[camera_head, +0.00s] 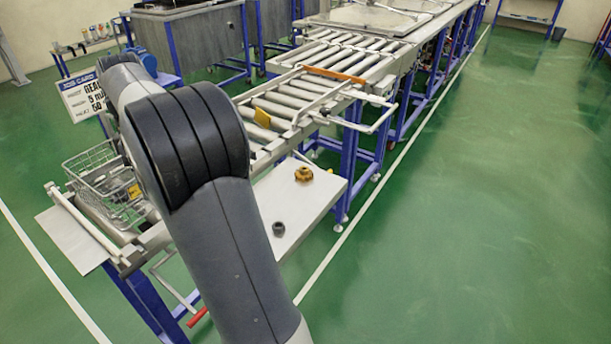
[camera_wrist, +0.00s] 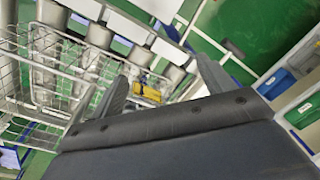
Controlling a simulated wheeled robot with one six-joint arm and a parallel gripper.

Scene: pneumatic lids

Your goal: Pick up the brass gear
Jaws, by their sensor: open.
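The brass gear (camera_head: 303,174) is a small golden, toothed piece lying on the light grey side shelf (camera_head: 322,193) beside the roller conveyor in the head view. I cannot make it out for certain in the wrist view. My gripper (camera_wrist: 162,68) shows in the wrist view with its two dark fingers spread apart and nothing between them that it grips. In the head view my arm crosses the middle of the picture and my gripper is hidden behind it, so its distance from the gear cannot be told.
A small dark ring-like part (camera_head: 278,228) lies on the same shelf, nearer. A wire basket (camera_head: 86,166) stands left of my arm; it also fills the left of the wrist view (camera_wrist: 25,75). A yellow piece (camera_head: 262,117) sits at the conveyor. Green floor at right is clear.

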